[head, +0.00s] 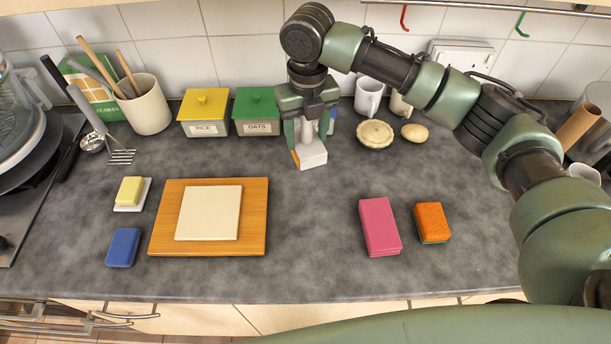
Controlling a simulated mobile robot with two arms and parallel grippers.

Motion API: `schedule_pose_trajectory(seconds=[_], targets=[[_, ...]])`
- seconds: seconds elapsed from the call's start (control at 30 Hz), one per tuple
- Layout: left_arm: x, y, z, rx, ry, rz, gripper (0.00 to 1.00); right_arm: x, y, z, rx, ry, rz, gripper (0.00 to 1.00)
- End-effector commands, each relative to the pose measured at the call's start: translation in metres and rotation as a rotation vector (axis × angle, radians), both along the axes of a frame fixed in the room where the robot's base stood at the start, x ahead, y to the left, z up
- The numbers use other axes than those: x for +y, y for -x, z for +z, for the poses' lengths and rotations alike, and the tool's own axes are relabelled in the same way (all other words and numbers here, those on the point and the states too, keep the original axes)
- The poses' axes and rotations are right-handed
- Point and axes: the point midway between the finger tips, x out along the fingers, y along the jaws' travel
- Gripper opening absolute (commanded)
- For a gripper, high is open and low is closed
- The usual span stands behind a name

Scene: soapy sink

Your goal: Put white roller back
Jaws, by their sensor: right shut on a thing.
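My right gripper (307,122) reaches down at the back middle of the counter in the head view. It is shut on the pale upright handle of a white block-like thing, which I take to be the white roller (313,155). The roller is upright, with its white block at the bottom and an orange-brown strip at its left side. I cannot tell whether its base touches the counter or hangs just above it. The fingers hide part of the handle. My left gripper is not in view.
The yellow rice tin (205,112) and green oats tin (257,112) stand left of the gripper. A pie (375,134) and mugs (369,97) are to its right. A board (257,235), pink block (380,227) and orange sponge (432,222) lie in front. The counter's middle is clear.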

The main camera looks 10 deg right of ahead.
Motion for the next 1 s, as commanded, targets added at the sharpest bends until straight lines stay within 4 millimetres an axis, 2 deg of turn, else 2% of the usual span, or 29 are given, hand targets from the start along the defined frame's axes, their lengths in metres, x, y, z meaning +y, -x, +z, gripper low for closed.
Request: schedule_pose_trajectory(seconds=[0.13,0.4,0.57,0.8,1.0], targets=[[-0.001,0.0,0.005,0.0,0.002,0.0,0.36,0.001,-0.002,-0.008,0.005,0.001,0.067,0.0],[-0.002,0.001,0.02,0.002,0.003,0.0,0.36,0.001,-0.001,-0.053,0.004,0.001,0.073,0.0],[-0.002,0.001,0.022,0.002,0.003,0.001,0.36,0.001,-0.002,-0.066,0.003,0.001,0.071,0.0],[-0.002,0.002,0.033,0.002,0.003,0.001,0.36,0.002,-0.001,-0.096,0.004,0.002,0.072,0.0],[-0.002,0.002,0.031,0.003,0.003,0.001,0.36,0.002,-0.002,-0.1,0.001,0.0,0.072,0.0]])
